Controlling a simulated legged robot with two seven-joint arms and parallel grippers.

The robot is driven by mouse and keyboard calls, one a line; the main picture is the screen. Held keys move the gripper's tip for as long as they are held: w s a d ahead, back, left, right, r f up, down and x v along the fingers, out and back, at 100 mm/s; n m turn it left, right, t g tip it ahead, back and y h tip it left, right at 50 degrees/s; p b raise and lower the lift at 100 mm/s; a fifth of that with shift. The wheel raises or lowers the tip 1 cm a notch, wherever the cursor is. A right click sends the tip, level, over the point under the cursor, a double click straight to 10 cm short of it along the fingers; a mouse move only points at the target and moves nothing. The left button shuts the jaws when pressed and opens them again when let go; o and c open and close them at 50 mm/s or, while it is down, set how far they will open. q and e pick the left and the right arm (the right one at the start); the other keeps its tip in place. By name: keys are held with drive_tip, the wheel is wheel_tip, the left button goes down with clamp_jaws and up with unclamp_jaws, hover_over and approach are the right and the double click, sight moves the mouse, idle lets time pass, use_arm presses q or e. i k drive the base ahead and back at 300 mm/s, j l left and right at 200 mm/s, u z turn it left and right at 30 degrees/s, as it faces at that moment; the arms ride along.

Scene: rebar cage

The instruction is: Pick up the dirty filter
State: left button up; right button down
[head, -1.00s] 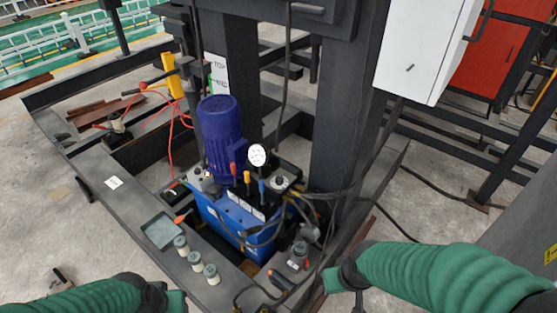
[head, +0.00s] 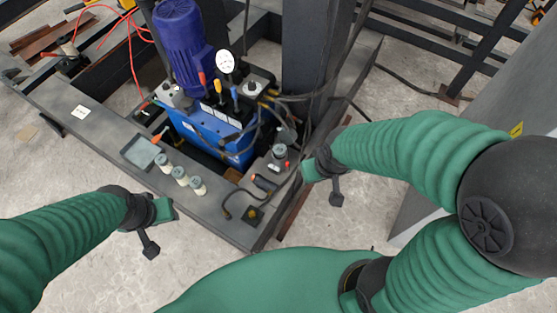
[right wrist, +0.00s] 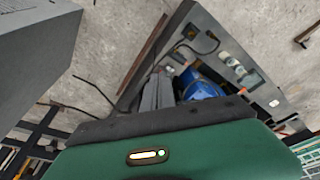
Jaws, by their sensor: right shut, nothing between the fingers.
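Three pale, dark-topped filter cylinders (head: 180,176) stand in a row on the dark frame, beside a shallow grey tray (head: 140,152). A similar cylinder (head: 279,153) sits in a dark mount right of the blue pump unit (head: 215,130). I cannot tell by look which filter is dirty. My left gripper (head: 166,210) is below the row, apart from it; its jaws are unclear. My right gripper (head: 308,172) is shut and empty, just right of the mounted cylinder.
Black hoses (head: 240,203) curl on the frame near the mounted cylinder. A dark upright column (head: 310,60) stands behind. A pressure gauge (head: 225,62) and levers rise from the pump. A grey panel (head: 475,130) stands at right. Concrete floor is clear at front left.

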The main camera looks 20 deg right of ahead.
sight(280, 151)
drive_tip(key=i+l+u, duration=0.1)
drive_tip(key=l+u, duration=0.75)
drive_tip(key=l, duration=0.15)
drive_tip(key=l+u, duration=0.4)
drive_tip(key=l, duration=0.1)
